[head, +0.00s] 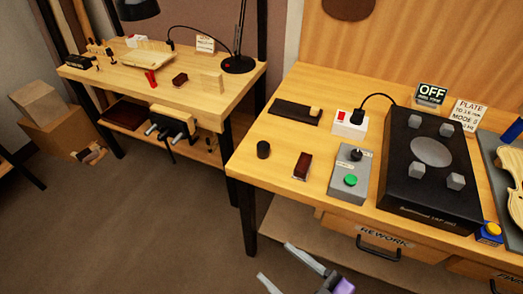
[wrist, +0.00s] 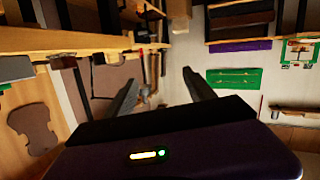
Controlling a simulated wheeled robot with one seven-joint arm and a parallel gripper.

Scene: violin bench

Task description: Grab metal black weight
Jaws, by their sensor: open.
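A small black cylinder (head: 263,149), which looks like the metal black weight, stands upright near the left front corner of the right bench (head: 290,126) in the head view. My gripper (head: 273,260) is at the bottom of the head view, low in front of that bench and well apart from the cylinder. Its two fingers are spread with nothing between them. The wrist view also shows my gripper (wrist: 160,78) open and empty. I cannot make out the cylinder in the wrist view.
Near the cylinder are a dark red-brown block (head: 302,166), a grey control box (head: 350,178) with a green button, and a dark strip (head: 294,112). A large black plate device (head: 430,165) stands farther right. A second bench (head: 190,94) is at the back left. Open floor lies left.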

